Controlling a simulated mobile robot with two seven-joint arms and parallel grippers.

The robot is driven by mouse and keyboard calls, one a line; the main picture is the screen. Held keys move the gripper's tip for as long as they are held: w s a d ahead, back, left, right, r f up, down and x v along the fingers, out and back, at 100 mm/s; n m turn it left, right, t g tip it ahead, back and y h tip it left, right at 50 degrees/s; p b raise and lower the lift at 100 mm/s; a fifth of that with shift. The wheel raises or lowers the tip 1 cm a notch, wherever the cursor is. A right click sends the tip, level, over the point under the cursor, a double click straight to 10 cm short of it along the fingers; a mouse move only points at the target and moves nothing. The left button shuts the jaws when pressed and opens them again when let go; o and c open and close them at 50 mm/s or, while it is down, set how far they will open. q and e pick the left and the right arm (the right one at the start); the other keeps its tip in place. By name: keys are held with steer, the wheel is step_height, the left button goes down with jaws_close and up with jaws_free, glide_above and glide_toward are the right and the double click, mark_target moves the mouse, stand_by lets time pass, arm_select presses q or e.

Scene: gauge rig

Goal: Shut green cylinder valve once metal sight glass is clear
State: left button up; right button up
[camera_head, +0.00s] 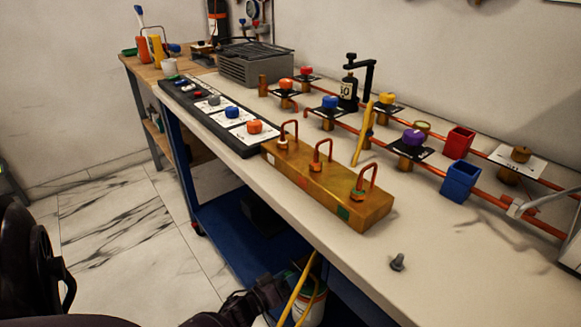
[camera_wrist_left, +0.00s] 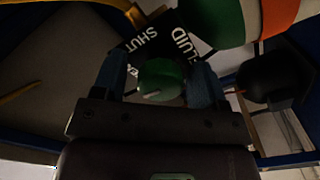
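My left gripper (camera_head: 266,290) is low at the front of the bench in the head view, dark and partly in shadow. In the left wrist view its two fingers (camera_wrist_left: 160,82) stand on either side of a round green knob (camera_wrist_left: 161,80), the valve handle. A narrow gap shows at the knob's left, so the fingers look open around it; contact on the right is unclear. Behind the knob is a black label (camera_wrist_left: 150,42) with white lettering, including "SHUT". The cylinder body is not clear in the head view. I cannot single out the metal sight glass. My right gripper is out of view.
On the bench stand a brass block (camera_head: 330,185) with copper loops, a panel of knobs (camera_head: 215,112), a red bin (camera_head: 458,142), a blue bin (camera_head: 460,181) and copper pipes. A blue shelf (camera_head: 235,235) lies under the bench.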

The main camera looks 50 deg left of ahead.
arm_select(q)
steer(key=c, duration=0.8)
steer(key=shift+c, duration=0.2)
steer(key=shift+m, duration=0.3)
steer(key=m, duration=0.8)
steer(key=shift+s+f, duration=0.1)
steer(key=m, duration=0.4)
steer(key=shift+m, duration=0.4)
steer(key=m, duration=0.4)
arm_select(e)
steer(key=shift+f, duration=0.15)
arm_select(q)
steer(key=shift+m, duration=0.3)
